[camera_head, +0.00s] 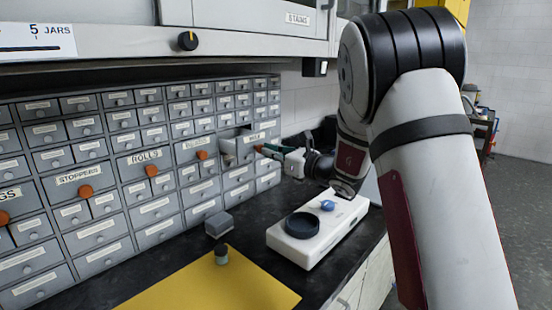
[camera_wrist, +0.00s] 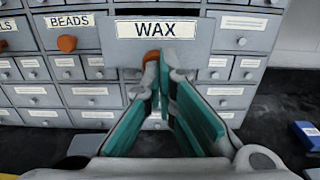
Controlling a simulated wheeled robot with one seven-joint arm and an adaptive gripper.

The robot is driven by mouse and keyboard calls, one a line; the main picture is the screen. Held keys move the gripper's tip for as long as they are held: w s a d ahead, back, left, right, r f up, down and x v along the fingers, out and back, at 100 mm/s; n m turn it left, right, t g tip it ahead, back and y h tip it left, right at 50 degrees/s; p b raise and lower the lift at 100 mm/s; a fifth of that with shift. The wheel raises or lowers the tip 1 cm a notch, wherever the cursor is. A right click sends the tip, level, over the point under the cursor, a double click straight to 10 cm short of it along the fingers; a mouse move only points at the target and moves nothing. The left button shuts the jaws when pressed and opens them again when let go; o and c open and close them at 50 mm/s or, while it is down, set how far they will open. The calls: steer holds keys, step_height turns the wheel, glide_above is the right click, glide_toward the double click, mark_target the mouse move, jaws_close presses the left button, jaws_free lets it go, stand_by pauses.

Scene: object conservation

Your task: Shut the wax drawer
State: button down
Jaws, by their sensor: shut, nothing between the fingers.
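The wax drawer (camera_wrist: 210,45) is in the middle of the wrist view, with a large WAX label and an orange knob (camera_wrist: 152,56). Its front looks pulled out from the cabinet, with a dark gap above it. In the head view the WAX label (camera_head: 257,137) shows at the right part of the cabinet, beside a dark opening. My gripper (camera_wrist: 160,72) is shut and empty, its teal fingers pointing at the drawer front. In the head view my gripper (camera_head: 264,149) is right at the drawer's knob. I cannot tell whether it touches; the fingertips partly hide the knob.
The grey cabinet (camera_head: 105,228) holds many labelled drawers, some with orange knobs. On the dark bench stand a white scale (camera_head: 285,246) with a dark dish (camera_head: 302,225), a grey box (camera_head: 219,224) and a small jar (camera_head: 221,254) on a yellow mat (camera_head: 205,290). A shelf overhangs above.

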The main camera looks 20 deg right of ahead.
mark_target(256, 146)
steer(key=b+x, duration=0.3)
steer(key=x, duration=0.5)
steer(key=shift+f+b, duration=0.15)
steer(key=shift+b, duration=0.15)
steer(key=shift+w+a+r, duration=0.1)
steer(key=shift+w+r, duration=0.05)
steer(key=shift+r, duration=0.1)
steer(key=shift+r, duration=0.1)
